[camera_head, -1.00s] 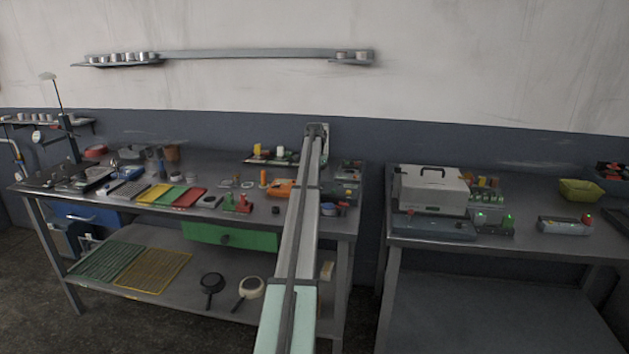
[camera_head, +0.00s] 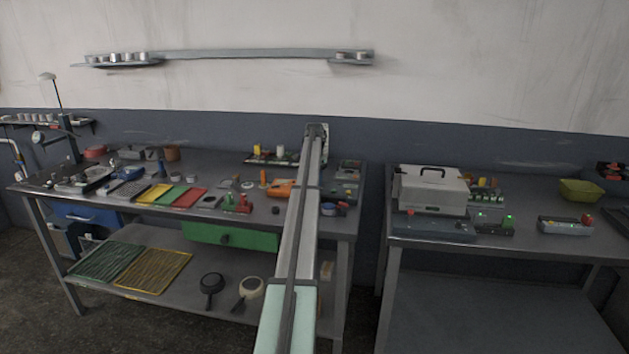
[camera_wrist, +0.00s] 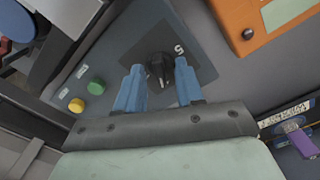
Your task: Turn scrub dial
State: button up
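The dial is a black knob (camera_wrist: 160,68) on a dark square plate of a grey-blue panel (camera_wrist: 118,62), in the wrist view. A white mark like a 5 is printed at its upper right. My gripper (camera_wrist: 160,75) has its two blue fingers on either side of the knob, with the knob between the fingertips. The fingers are apart; a narrow gap shows at the left of the knob, and I cannot tell whether the right finger touches it. In the head view my arm spans the middle and my gripper cannot be made out.
A green button (camera_wrist: 96,86) and a yellow button (camera_wrist: 77,105) sit left of the dial on the panel. An orange case (camera_wrist: 262,22) is at the upper right. A purple-handled item (camera_wrist: 300,138) lies at the lower right. Bare grey surface shows right of the panel.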

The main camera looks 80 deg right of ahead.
jog(key=shift+r, duration=0.1)
notch_tip(320, 180, up, 14)
jog(key=shift+f, duration=0.2)
dwell(0.4)
dwell(0.4)
